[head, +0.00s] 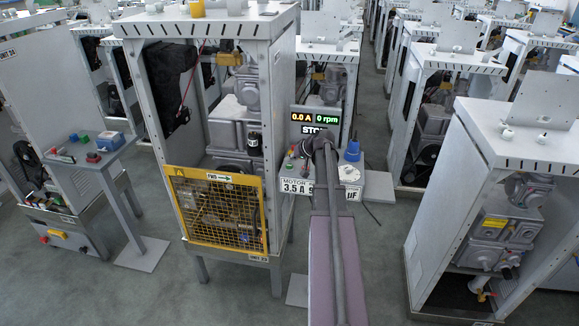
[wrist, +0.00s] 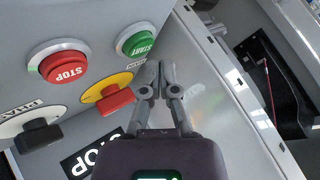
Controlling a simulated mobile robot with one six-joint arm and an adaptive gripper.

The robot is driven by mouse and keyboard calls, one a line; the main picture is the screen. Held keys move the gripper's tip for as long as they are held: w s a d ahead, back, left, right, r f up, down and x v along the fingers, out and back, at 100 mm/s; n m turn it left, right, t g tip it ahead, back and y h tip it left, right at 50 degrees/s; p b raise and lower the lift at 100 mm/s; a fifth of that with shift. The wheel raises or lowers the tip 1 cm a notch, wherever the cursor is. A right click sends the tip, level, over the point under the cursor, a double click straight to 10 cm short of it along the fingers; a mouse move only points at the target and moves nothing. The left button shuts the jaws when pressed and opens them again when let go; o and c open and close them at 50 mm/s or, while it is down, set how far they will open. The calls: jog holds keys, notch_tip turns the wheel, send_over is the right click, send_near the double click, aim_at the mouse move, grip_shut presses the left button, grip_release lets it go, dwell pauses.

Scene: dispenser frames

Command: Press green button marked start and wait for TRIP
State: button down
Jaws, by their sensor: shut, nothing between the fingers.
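The green START button (wrist: 137,42) is at the upper middle of the wrist view, in a white ring on a grey panel. My gripper (wrist: 160,66) is shut and empty. Its fingertips show just right of and below the button in the picture; I cannot tell their distance from the panel. In the head view my arm reaches the panel and largely hides it. The display (head: 316,120) above reads 0.0 A, 0 rpm and a line beginning STO, partly covered by my arm. I see no TRIP on it.
The red STOP button (wrist: 67,66), a red selector on a yellow plate (wrist: 110,98) and a dark selector (wrist: 40,135) share the panel. A yellow mesh guard (head: 217,211) fronts the frame on the left. A blue object (head: 352,151) stands right of my arm.

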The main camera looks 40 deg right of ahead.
aim_at(290, 166)
jog(key=shift+a+f+b, duration=0.1)
jog(key=shift+f+b, duration=0.8)
dwell(1.2)
jog(key=shift+r, duration=0.15)
jog(key=shift+r+p, duration=0.75)
jog(key=shift+p, duration=0.15)
jog(key=shift+r, duration=0.15)
jog(key=shift+r+p, duration=2.4)
jog(key=shift+p, duration=0.1)
jog(key=shift+f, duration=0.1)
